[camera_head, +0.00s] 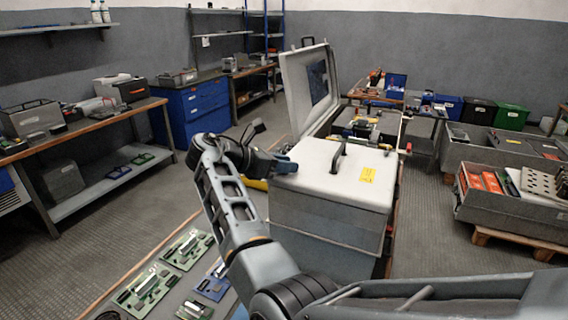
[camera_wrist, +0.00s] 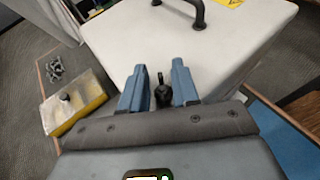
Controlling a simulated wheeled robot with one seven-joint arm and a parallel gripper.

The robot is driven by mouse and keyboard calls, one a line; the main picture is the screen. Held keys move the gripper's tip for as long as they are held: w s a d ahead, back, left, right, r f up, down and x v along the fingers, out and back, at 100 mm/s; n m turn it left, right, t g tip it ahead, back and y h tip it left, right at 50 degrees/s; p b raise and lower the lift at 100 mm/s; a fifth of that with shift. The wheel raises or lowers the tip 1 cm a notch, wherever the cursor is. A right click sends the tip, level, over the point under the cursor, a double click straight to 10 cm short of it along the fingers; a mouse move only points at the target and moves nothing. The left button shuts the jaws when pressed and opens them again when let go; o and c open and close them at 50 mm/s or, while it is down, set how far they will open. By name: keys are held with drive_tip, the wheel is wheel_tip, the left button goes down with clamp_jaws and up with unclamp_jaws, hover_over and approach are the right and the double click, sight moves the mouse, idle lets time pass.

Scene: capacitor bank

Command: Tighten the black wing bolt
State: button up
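The black wing bolt (camera_wrist: 162,94) shows in the wrist view, at the near edge of a white-topped box (camera_wrist: 190,50). It stands between the two blue-grey fingers of my gripper (camera_wrist: 159,72), with a visible gap on each side. The gripper is open and the fingers do not appear to touch the bolt. In the head view my gripper (camera_head: 285,164) is at the left edge of the same box (camera_head: 318,165), and the bolt cannot be made out there.
The box top has a black handle (camera_head: 338,157) and a yellow label (camera_head: 367,174). A raised grey lid (camera_head: 309,88) stands behind it. Circuit boards (camera_head: 147,290) lie at the lower left.

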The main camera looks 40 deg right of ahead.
clamp_jaws()
idle(0.3)
drive_tip(key=shift+w+m+g+y+b, duration=0.1)
drive_tip(key=shift+m+g+y+b, duration=0.6)
drive_tip(key=shift+m+g, duration=1.3)
drive_tip(key=shift+r+m+g+y, duration=0.1)
drive_tip(key=shift+m+g+y, duration=0.4)
drive_tip(key=shift+g+y, duration=0.1)
drive_tip(key=shift+m+g+y+p, duration=0.35)
drive_tip(key=shift+m+g+y, duration=0.15)
drive_tip(key=shift+m, duration=0.1)
drive_tip(key=shift+o, duration=0.3)
unclamp_jaws()
